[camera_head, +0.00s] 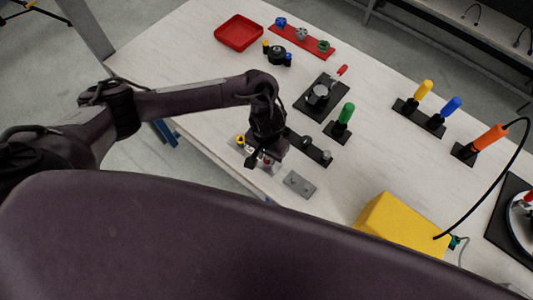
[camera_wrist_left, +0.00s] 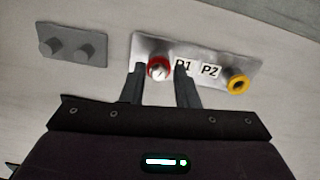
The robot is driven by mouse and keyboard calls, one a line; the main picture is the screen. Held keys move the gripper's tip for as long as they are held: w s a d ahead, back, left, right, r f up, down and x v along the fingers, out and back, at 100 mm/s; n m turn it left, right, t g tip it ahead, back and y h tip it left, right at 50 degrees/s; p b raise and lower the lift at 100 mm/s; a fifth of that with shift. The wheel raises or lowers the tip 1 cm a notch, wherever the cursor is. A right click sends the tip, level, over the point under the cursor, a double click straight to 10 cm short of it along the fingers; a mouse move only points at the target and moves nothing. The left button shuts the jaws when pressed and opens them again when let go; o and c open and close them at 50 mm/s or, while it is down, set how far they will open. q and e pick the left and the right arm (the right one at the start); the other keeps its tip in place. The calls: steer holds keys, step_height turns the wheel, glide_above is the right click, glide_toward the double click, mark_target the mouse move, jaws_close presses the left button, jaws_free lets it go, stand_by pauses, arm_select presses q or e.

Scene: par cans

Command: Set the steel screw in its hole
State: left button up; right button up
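A light plate (camera_wrist_left: 216,60) labelled P1 and P2 lies on the table, with a red ring (camera_wrist_left: 166,62) beside P1 and a yellow ring (camera_wrist_left: 237,86) beside P2. A round steel piece, apparently the steel screw (camera_wrist_left: 158,71), shows inside the red ring; how deep it sits I cannot tell. My left gripper (camera_wrist_left: 161,72) points down at the plate, its fingers apart on either side of the red ring with gaps visible. In the head view my left gripper (camera_head: 262,160) hides part of the plate. My right gripper is out of view.
A grey plate with two knobs (camera_wrist_left: 73,45) lies close by. A dark strip (camera_head: 318,153) with small round parts is behind my gripper. A green-handled tool (camera_head: 346,112), a yellow block (camera_head: 398,224) and a red tray (camera_head: 239,32) stand around. The table's front edge is near.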

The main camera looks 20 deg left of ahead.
arm_select(q)
steer(key=o, duration=0.4)
steer(key=shift+r, duration=0.4)
step_height(320, 180, up, 7)
steer(key=p, duration=0.2)
steer(key=shift+p, duration=0.4)
